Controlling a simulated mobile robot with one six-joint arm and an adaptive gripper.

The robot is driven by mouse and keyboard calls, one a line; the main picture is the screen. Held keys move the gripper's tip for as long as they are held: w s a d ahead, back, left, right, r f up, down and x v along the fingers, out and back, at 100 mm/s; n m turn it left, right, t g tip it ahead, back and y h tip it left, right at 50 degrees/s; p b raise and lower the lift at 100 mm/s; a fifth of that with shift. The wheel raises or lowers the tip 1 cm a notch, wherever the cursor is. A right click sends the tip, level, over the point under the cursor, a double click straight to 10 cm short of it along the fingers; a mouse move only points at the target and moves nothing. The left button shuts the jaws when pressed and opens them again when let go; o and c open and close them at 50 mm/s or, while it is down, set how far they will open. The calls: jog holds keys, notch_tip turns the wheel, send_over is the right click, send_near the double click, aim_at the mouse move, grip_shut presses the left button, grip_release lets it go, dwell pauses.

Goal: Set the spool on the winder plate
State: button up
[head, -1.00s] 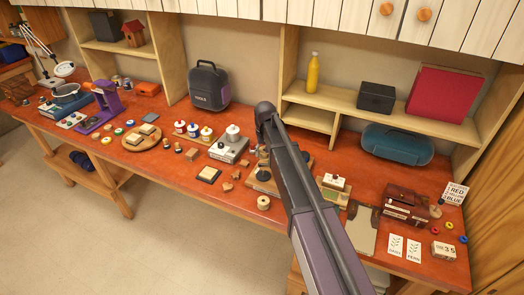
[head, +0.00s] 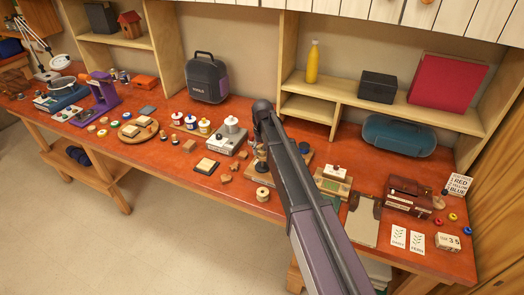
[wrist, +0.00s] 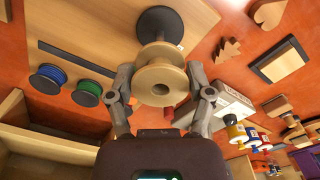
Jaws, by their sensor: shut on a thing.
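My gripper (wrist: 160,103) is shut on a pale wooden spool (wrist: 160,73) in the wrist view, with one finger on each side. The spool's round flange and centre hole face the camera. Just beyond it, above it in the picture, is a round dark plate (wrist: 158,20) over a pale wooden board (wrist: 115,22); this looks like the winder plate. The spool overlaps its near side, and I cannot tell whether they touch.
A blue spool (wrist: 48,78) and a green spool (wrist: 90,91) stand beside the plate. A grey machine (head: 229,137) and small wooden pieces lie to the left in the head view. A pale spool (head: 262,193) shows near the bench's front edge.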

jog(key=shift+f+b, duration=0.9)
jog(key=shift+f, duration=0.35)
jog(key=shift+f+b, duration=1.9)
dwell(3.7)
dwell(0.7)
jog(key=o, duration=0.8)
